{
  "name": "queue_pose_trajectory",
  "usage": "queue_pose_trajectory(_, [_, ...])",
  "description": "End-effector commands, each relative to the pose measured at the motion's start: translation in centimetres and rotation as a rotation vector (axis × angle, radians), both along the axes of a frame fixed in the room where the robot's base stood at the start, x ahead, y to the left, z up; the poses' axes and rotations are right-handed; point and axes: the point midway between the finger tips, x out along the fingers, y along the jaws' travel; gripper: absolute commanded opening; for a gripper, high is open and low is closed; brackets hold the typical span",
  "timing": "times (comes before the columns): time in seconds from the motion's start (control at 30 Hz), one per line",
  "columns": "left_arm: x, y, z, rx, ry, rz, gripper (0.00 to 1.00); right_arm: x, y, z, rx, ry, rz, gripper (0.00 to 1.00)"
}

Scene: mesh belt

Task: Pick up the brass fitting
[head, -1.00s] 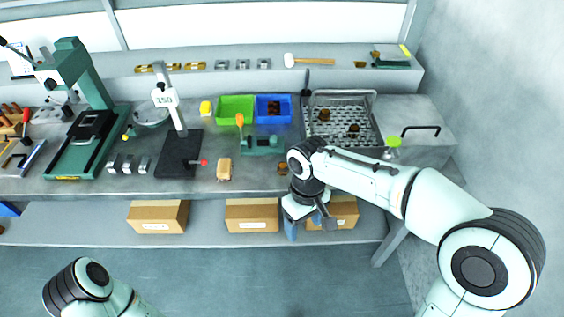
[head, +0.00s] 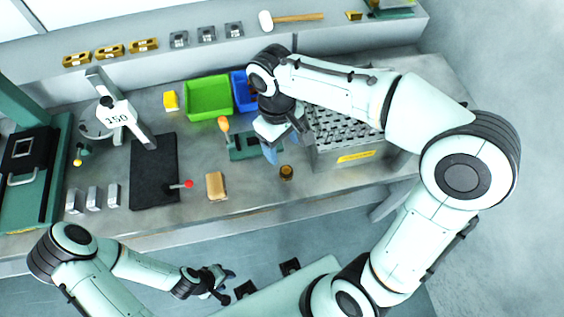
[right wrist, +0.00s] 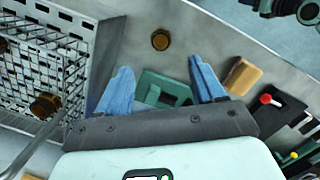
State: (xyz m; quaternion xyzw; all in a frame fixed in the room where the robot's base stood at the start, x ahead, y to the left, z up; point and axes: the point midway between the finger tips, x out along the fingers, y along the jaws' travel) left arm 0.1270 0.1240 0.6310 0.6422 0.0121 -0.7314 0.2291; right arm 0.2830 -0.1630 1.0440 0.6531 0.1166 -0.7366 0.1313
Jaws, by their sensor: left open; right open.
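A small brown brass fitting (head: 287,171) stands alone on the bench near its front edge. It also shows in the right wrist view (right wrist: 160,40), beyond and roughly between my fingertips. My right gripper (head: 271,152) is open and empty, with blue fingers, above the bench just left of the fitting in the head view; its fingers also show in the right wrist view (right wrist: 162,72). More brown fittings (right wrist: 45,105) sit in the mesh basket (right wrist: 75,60). My left gripper (head: 226,285) is open and empty, low in front of the bench.
A green clamp-like fixture (head: 244,146) and a tan block (head: 216,186) lie left of the fitting. A green bin (head: 208,98) and a blue bin (head: 240,92) stand behind. A black mat (head: 154,172) is farther left.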

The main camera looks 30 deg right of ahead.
Motion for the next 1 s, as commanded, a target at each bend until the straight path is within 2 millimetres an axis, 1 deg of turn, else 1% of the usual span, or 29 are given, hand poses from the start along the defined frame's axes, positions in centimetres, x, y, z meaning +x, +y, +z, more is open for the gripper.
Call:
queue_pose_trajectory(0.03, [-0.3,0.0,-0.5,0.0,0.005,0.001,0.43,-0.3,-0.1,-1.4,-0.002,0.008,0.0,0.68])
queue_pose_trajectory(0.2, [-0.7,0.0,-1.0,0.001,0.008,0.0,0.43,-0.6,-0.2,-4.5,-0.002,0.007,0.0,0.68])
queue_pose_trajectory(0.3, [-0.8,0.0,-1.2,0.0,0.009,0.0,0.43,-0.7,-0.3,-5.5,-0.001,0.004,0.0,0.68])
queue_pose_trajectory(0.47, [-0.8,0.0,-1.2,0.0,0.009,0.0,0.43,-0.7,-0.3,-6.4,-0.001,0.004,0.0,0.68])
queue_pose_trajectory(0.7, [-1.0,0.0,-1.5,0.0,0.01,0.001,0.43,-1.0,-0.3,-10.0,-0.001,0.006,0.0,0.68])
queue_pose_trajectory(0.8, [-1.0,0.0,-1.6,0.001,0.011,0.0,0.43,-1.1,-0.3,-10.9,-0.001,0.004,0.0,0.68])
queue_pose_trajectory(1.0, [-1.0,0.0,-1.6,0.001,0.011,0.0,0.43,-1.0,-0.3,-11.1,0.0,0.001,0.0,0.68])
